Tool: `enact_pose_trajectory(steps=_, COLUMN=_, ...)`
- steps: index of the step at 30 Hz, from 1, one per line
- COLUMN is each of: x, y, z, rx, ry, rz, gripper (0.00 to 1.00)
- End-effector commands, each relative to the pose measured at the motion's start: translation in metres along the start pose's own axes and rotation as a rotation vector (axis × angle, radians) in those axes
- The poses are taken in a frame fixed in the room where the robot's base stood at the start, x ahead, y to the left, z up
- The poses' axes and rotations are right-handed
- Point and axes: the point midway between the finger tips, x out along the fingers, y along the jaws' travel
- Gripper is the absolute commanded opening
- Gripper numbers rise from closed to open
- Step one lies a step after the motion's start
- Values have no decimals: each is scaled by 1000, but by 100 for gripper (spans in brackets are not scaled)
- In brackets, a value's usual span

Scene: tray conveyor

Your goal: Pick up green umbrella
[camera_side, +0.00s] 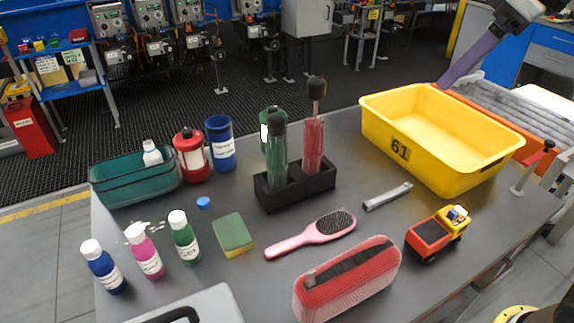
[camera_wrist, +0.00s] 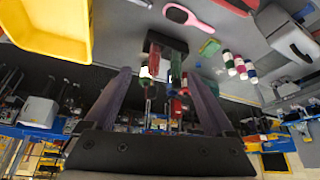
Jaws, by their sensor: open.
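The green umbrella (camera_side: 277,152) is folded and stands upright in a black holder (camera_side: 296,193) on the grey table, beside a red umbrella (camera_side: 314,140). In the wrist view, which looks upside down, the green umbrella (camera_wrist: 176,68) and red umbrella (camera_wrist: 154,60) show between and beyond my fingers. My gripper (camera_side: 443,82) is at the upper right of the side view, above the back of the yellow bin and well apart from the umbrellas. In the wrist view my gripper (camera_wrist: 158,78) has its purple fingers wide apart with nothing held. The holder hides the umbrella's lower end.
The yellow bin (camera_side: 378,124) stands right of the holder. A red bottle (camera_side: 191,157), blue can (camera_side: 220,152) and green container (camera_side: 265,117) stand left of and behind the umbrellas. A pink hairbrush (camera_side: 300,240), sponge (camera_side: 232,236) and red case (camera_side: 345,285) lie in front.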

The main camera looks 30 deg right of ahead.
Motion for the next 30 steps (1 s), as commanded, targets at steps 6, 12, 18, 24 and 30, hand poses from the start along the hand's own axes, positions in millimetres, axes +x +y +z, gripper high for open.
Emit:
enact_pose_trajectory(steps=6, x=54, y=-13, z=-96, rx=-166, ry=1, rz=-92, gripper=89)
enact_pose_trajectory(steps=12, x=105, y=-30, z=-154, rx=-286, ry=14, rz=-156, gripper=89)
enact_pose_trajectory(steps=18, x=141, y=-43, z=-184, rx=-359, ry=25, rz=-195, gripper=89)
enact_pose_trajectory(steps=24, x=168, y=-53, z=-201, rx=-409, ry=33, rz=-221, gripper=89)
enact_pose_trajectory(steps=30, x=190, y=-56, z=-198, rx=-424, ry=34, rz=-231, gripper=89)
